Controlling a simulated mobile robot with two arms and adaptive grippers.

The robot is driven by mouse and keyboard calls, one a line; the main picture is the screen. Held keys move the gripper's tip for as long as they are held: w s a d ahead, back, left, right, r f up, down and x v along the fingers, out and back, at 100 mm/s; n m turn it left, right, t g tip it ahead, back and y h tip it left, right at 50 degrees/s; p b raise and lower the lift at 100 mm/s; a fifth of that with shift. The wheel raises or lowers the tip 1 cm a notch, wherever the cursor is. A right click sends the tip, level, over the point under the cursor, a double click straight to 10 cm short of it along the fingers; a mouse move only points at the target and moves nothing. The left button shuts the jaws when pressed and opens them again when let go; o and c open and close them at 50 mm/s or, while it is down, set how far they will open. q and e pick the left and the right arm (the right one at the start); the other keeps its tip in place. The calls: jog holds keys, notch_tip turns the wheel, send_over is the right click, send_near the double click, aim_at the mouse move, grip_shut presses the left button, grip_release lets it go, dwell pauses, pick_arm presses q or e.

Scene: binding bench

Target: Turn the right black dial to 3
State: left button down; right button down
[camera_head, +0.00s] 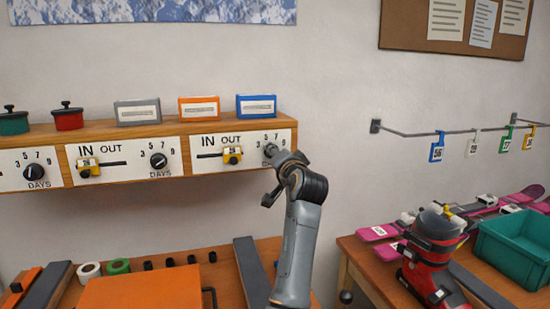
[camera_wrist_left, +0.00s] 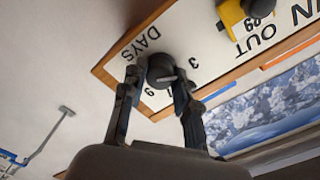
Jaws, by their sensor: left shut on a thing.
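The right black dial (camera_head: 269,150) is on the rightmost white panel of the wooden shelf, largely covered by my left gripper (camera_head: 277,158) in the head view. In the left wrist view the dial (camera_wrist_left: 161,67) sits between the two fingertips of my left gripper (camera_wrist_left: 156,80), which is shut on it. A pale pointer mark shows on the dial. I cannot tell for sure which number it points at. The 3 and the 9 are visible, the 7 is partly covered, and the 5 is hidden behind a finger. My right gripper is not in view.
Beside the dial is a yellow slider tag (camera_head: 232,155) on the IN/OUT slot. Two other black dials (camera_head: 158,160) are further left. Coloured boxes (camera_head: 256,105) and pots stand on the shelf. A red ski boot (camera_head: 432,262) and teal crate (camera_head: 520,246) are on the right table.

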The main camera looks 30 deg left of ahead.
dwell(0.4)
pick_arm(q)
jog(key=c, duration=1)
grip_release()
jog(key=shift+d, duration=0.1)
jog(key=v, duration=1.2)
jog(key=shift+f, duration=0.15)
